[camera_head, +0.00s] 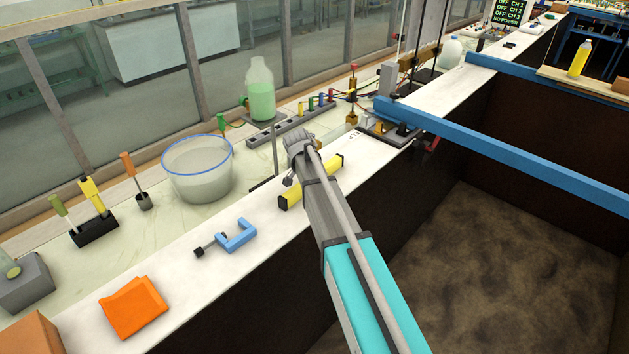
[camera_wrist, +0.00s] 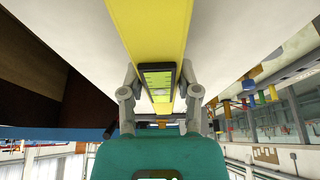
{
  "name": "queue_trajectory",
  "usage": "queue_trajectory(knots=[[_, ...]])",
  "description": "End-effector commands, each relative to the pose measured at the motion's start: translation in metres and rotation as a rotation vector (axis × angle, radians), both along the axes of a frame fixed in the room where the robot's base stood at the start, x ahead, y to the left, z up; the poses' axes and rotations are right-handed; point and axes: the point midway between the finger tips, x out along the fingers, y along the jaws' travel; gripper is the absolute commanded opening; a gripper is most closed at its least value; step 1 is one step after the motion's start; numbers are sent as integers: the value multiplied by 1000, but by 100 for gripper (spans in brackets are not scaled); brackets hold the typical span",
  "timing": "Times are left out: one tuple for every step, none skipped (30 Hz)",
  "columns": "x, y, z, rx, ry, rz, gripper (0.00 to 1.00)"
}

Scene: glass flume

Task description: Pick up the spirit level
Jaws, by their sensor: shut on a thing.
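The spirit level is a yellow bar with dark ends. In the head view its two ends show on either side of my arm, the left end of the spirit level (camera_head: 291,197) and the right end near the bench's front edge. In the wrist view the yellow spirit level (camera_wrist: 158,35) runs away from my gripper, with its green vial window between the fingers. My gripper (camera_wrist: 160,82) is shut on the level's middle, one finger on each side. In the head view my arm hides the middle of the level. I cannot tell whether it touches the white ledge.
A blue clamp (camera_head: 237,236) and a folded orange cloth (camera_head: 133,307) lie on the ledge to the left. A clear bucket (camera_head: 198,170) and a green bottle (camera_head: 261,90) stand behind. A blue beam (camera_head: 500,148) crosses the open flume at right.

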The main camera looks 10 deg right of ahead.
Motion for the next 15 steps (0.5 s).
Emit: queue_trajectory(knots=[[0, 0, 0, 0, 0, 0, 12], [0, 0, 0, 0, 0, 0, 7], [0, 0, 0, 0, 0, 0, 0], [0, 0, 0, 0, 0, 0, 0], [0, 0, 0, 0, 0, 0, 0], [0, 0, 0, 0, 0, 0, 0], [0, 0, 0, -1, -1, 0, 0], [0, 0, 0, -1, -1, 0, 0], [0, 0, 0, -1, -1, 0, 0], [0, 0, 0, -1, -1, 0, 0], [0, 0, 0, -1, -1, 0, 0], [0, 0, 0, -1, -1, 0, 0], [0, 0, 0, -1, -1, 0, 0], [0, 0, 0, -1, -1, 0, 0], [0, 0, 1, -1, -1, 0, 0]])
